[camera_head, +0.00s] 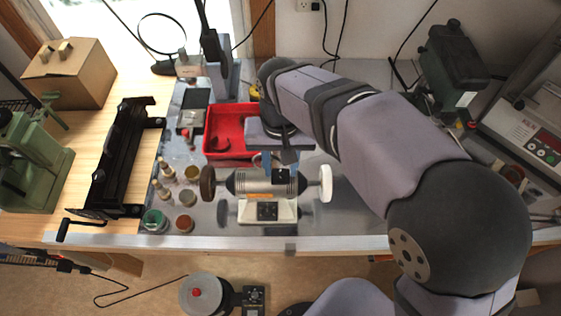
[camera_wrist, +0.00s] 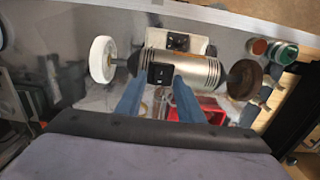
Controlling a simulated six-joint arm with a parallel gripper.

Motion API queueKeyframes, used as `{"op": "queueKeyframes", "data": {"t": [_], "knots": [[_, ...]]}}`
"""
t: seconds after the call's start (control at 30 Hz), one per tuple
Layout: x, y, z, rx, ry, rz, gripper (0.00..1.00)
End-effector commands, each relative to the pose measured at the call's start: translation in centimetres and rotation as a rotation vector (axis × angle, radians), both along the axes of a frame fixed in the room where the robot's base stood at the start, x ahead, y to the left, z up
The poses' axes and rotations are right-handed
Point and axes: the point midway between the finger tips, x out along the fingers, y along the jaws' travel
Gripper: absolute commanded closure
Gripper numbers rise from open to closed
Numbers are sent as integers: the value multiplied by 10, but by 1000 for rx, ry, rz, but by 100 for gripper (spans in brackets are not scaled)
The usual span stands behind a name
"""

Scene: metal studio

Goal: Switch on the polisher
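The polisher (camera_head: 242,184) stands on the metal bench top, a silver motor with a brown wheel (camera_head: 207,182) on the left and a white wheel (camera_head: 326,183) on the right. Its pale base has a black control panel (camera_head: 267,211) at the front. A small black switch box (camera_wrist: 160,74) with a white mark sits on the motor body. My gripper (camera_wrist: 159,80) has its two blue fingers apart, with nothing held between them. The fingertips appear close to the motor, either side of the switch box; contact cannot be told. The wrist partly hides the motor's back in the head view.
A red tray (camera_head: 221,119) lies behind the polisher. Several small jars and bottles, including a green-rimmed jar (camera_head: 154,221), stand to its left. A black metal tool (camera_head: 121,160) and a cardboard box (camera_head: 70,72) are farther left. Bare bench lies right of the white wheel.

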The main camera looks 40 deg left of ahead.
Motion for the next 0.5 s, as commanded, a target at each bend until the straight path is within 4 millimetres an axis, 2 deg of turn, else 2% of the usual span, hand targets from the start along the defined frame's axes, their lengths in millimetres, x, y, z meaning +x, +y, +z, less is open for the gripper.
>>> {"op": "queueKeyframes", "data": {"t": [0.17, 0.2, 0.33, 0.5], "knots": [[0, 0, 0, 0, 0, 0, 66], [0, 0, 0, 0, 0, 0, 70], [0, 0, 0, 0, 0, 0, 100], [0, 0, 0, 3, -3, 0, 100]]}}
